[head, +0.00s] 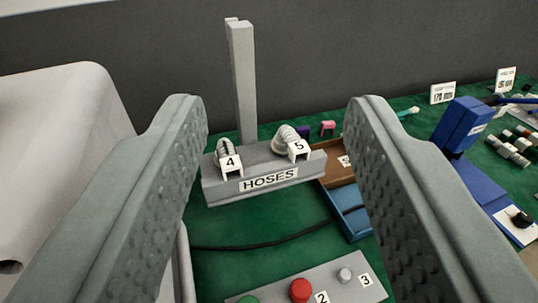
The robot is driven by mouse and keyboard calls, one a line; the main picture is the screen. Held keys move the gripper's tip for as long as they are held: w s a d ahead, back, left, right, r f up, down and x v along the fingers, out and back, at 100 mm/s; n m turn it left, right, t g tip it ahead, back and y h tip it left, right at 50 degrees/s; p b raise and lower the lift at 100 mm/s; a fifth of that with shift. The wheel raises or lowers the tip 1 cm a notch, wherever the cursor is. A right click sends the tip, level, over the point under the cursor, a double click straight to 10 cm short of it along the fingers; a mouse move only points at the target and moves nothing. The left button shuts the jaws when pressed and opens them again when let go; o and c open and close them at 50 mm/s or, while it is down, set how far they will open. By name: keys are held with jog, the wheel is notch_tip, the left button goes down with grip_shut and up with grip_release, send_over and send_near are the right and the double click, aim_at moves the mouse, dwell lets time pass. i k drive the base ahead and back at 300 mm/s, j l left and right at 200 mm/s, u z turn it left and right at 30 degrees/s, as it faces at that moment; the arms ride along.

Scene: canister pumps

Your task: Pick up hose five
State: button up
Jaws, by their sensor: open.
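Hose five (287,138) is a pale grey ribbed hose end seated at the right of a grey stand (222,190) labelled HOSES. A white tag with a 5 sits at its front. Hose four (225,150), similar, sits at the left of the same stand with its own 4 tag. My gripper (277,120) is open, its two textured grey fingers on either side of the stand in the picture. Nothing is between the fingers in their grasp. The stand appears farther off than the fingertips. The right finger hides part of the table right of the stand.
A grey post (243,80) rises behind the hoses. A button panel (335,294) with a red button (300,290) is in front, with a black cable (250,246) behind it. Brown (338,172) and blue (352,222) trays stand right. A large pale body (50,150) fills the left.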

aim_at(286, 141)
jog(key=k+j+u, duration=0.15)
jog(key=k+u, duration=0.2)
jog(key=k+j+u, duration=0.3)
